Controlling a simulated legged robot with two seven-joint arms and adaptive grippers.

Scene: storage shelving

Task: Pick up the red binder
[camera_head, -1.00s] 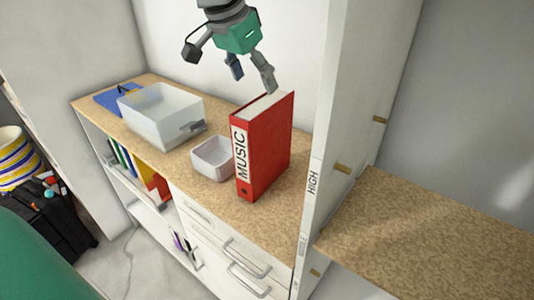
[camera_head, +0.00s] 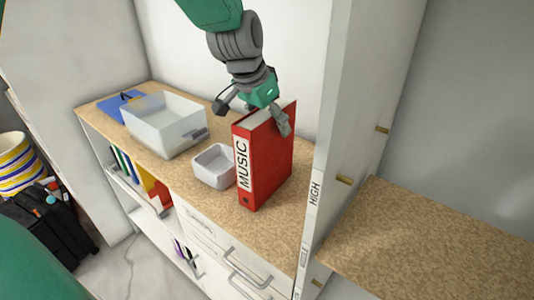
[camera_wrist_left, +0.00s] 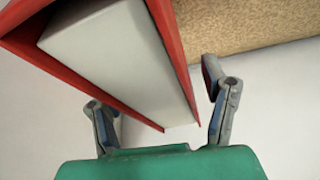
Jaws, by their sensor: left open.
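The red binder (camera_head: 268,160), labelled MUSIC on its spine, stands upright on the cork-topped cabinet. My left gripper (camera_head: 262,118) is over the binder's top edge, open, with one finger in front of the red cover and the other toward the far left side. In the left wrist view the binder (camera_wrist_left: 172,45) and its white pages fill the upper left. The gripper's two fingers (camera_wrist_left: 160,112) are spread to either side of the binder's end. Whether they touch it I cannot tell. My right gripper is not in view.
A small white bin (camera_head: 213,166) stands just left of the binder. A clear tub (camera_head: 165,128) and a blue folder (camera_head: 121,108) are farther left. A white upright panel (camera_head: 340,130) rises close on the right, with a cork shelf (camera_head: 430,230) beyond it.

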